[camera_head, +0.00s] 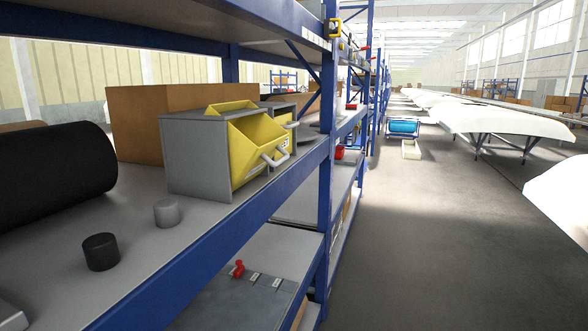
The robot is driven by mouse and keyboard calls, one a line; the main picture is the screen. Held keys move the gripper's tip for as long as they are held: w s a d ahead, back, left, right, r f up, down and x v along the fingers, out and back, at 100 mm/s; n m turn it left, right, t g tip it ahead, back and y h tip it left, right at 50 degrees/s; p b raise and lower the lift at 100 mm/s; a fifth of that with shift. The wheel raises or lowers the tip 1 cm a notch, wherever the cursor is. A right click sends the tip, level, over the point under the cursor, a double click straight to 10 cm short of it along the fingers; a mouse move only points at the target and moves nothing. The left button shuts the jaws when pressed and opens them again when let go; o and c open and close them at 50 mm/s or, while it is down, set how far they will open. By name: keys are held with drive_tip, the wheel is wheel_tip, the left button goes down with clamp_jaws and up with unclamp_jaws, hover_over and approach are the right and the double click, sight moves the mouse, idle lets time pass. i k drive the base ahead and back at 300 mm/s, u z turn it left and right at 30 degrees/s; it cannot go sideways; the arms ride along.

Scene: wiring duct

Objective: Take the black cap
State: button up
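The black cap (101,252) is a short dark cylinder standing on the grey shelf (150,262), near the shelf's front edge at the lower left. A similar grey cap (167,213) stands a little behind it and to its right, apart from it. Nothing covers the black cap. My gripper does not show in this view.
A large black cylinder (50,172) lies behind the caps at the left. A grey box with a yellow hinged front (205,155) and a cardboard box (135,125) stand farther back. Blue shelf beams and a post (325,200) border the shelf. The aisle (430,240) is clear.

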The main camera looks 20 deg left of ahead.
sight(101, 252)
drive_tip(key=u, duration=1.85)
